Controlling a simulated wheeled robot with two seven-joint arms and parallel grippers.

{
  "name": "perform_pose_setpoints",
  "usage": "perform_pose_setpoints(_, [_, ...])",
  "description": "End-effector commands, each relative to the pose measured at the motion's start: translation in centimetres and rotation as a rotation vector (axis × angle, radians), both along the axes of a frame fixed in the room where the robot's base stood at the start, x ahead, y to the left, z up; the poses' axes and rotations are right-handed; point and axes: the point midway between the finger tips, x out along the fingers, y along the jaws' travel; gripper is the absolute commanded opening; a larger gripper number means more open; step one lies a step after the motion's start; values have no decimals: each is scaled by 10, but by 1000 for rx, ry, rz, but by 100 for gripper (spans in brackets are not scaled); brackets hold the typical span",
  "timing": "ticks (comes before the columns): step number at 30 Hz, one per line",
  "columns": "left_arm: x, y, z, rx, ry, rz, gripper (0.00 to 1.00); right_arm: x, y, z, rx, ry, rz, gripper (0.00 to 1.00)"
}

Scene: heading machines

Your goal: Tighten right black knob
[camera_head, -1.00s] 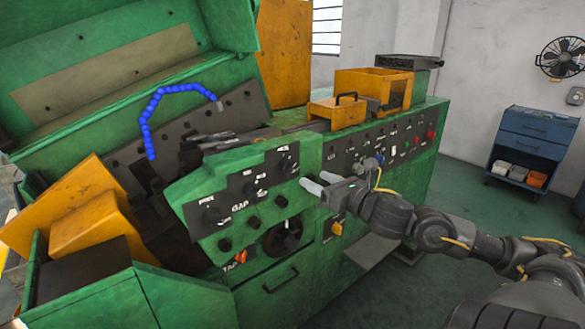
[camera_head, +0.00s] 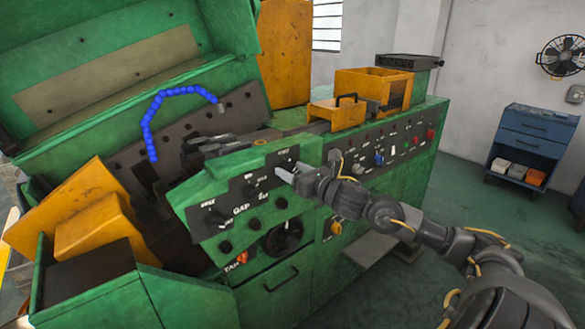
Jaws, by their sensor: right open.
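The green machine's slanted front panel carries a row of black knobs: a left knob (camera_head: 214,218), a middle knob (camera_head: 252,190) and a right one at the upper right end. My right gripper (camera_head: 286,172) is at that upper right end, its light fingertips pointing left toward the panel. It is open. The right knob is largely hidden behind the fingers, and I cannot tell whether they touch it. My left gripper is not in view.
Smaller black knobs (camera_head: 253,222) and a black handwheel (camera_head: 284,236) sit lower on the panel. A second control panel (camera_head: 400,140) runs along the machine to the right. A blue cart (camera_head: 533,140) stands by the wall. Orange boxes (camera_head: 374,90) sit on top.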

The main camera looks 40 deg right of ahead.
Motion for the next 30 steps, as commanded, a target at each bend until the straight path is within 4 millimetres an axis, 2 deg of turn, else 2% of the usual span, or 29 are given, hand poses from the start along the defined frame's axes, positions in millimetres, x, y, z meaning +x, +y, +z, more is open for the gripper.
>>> perform_pose_setpoints(12, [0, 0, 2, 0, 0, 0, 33, 5, 1, -1, 0, 1, 2, 57])
perform_pose_setpoints(22, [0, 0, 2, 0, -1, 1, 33, 5, 1, 0, 0, 1, 2, 14])
perform_pose_setpoints(30, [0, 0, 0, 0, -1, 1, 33, 5, 1, -1, 28, 0, 2, 14])
